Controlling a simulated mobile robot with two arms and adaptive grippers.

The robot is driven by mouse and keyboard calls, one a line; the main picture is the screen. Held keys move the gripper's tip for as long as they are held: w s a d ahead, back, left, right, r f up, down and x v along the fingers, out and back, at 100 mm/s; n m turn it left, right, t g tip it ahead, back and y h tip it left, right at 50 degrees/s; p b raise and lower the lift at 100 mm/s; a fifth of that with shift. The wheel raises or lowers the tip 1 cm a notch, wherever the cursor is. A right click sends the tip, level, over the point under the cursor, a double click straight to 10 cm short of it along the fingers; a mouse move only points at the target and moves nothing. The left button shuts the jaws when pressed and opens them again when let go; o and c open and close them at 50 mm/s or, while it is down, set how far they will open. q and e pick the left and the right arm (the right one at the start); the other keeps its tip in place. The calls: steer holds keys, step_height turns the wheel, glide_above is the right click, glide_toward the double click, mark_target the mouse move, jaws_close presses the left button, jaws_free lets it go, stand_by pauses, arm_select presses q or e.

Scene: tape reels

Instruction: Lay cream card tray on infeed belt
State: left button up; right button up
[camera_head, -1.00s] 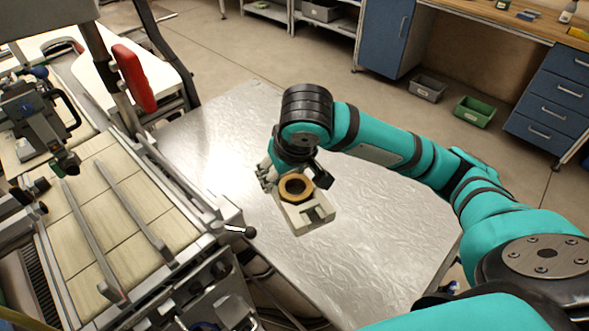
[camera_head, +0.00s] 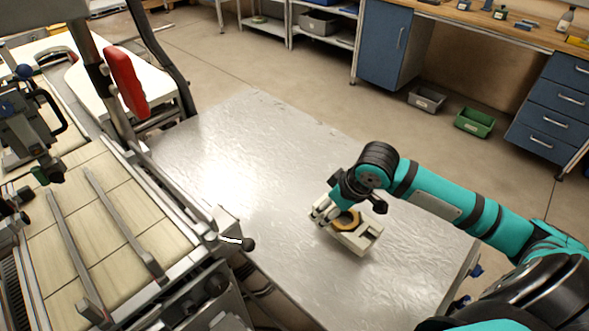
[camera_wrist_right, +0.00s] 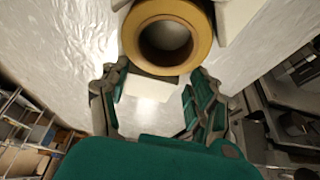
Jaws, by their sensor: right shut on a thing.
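The cream card tray (camera_head: 358,240) holds a tape reel (camera_head: 347,221) with a dark open centre. My right gripper (camera_head: 326,212) is shut on the tray's left end, above the metal table. In the right wrist view, the gripper (camera_wrist_right: 150,100) has its fingers either side of the tray's near part (camera_wrist_right: 150,86), with the tan tape reel (camera_wrist_right: 168,37) just beyond. The infeed belt (camera_head: 90,235), with cream slats and two metal guide rails, is at the left of the head view, well apart from the tray. My left gripper is not in view.
The metal table (camera_head: 240,140) is otherwise bare. A lever with a black knob (camera_head: 248,244) sticks out from the machine between belt and table. A red handle (camera_head: 125,82) stands behind the belt. Grey (camera_head: 426,98) and green (camera_head: 474,122) bins lie on the floor.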

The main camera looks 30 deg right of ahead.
steer(key=shift+s+d, duration=0.15)
steer(key=shift+d, duration=0.5)
steer(key=p, duration=0.3)
glide_above(302, 183)
steer(key=s, duration=0.1)
steer(key=shift+d+f, duration=0.15)
steer(key=shift+f, duration=0.65)
step_height(302, 183, down, 2)
steer(key=shift+s+f, duration=0.15)
steer(key=shift+f, duration=0.65)
steer(key=o, duration=1.3)
